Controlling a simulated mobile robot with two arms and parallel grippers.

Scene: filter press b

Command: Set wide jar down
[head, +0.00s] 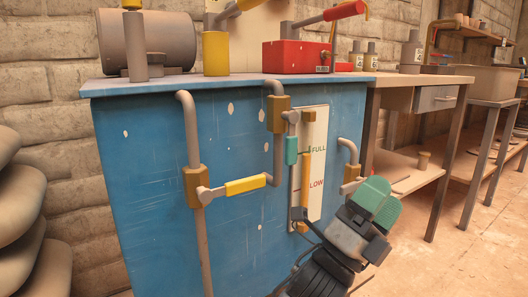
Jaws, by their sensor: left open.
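My left gripper (376,204), dark grey with rounded teal finger parts, is in front of the blue cabinet at lower right. It is open, and I see nothing held in it, though the fingers overlap in this view. A grey jar (411,52) with a pale label stands upright on the wooden table, well above and behind the gripper. It is the widest jar I see, but I cannot tell whether it is the wide jar. Two smaller grey bottles, one (356,56) left of the other (370,57), stand to its left. My right gripper is not in view.
The blue cabinet (140,180) carries pipes, a yellow-handled valve (245,185) and a FULL/LOW gauge (316,150). A red box (295,56) and a grey motor (148,42) sit on top. The wooden table (395,77) adjoins at right; the floor before it is clear.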

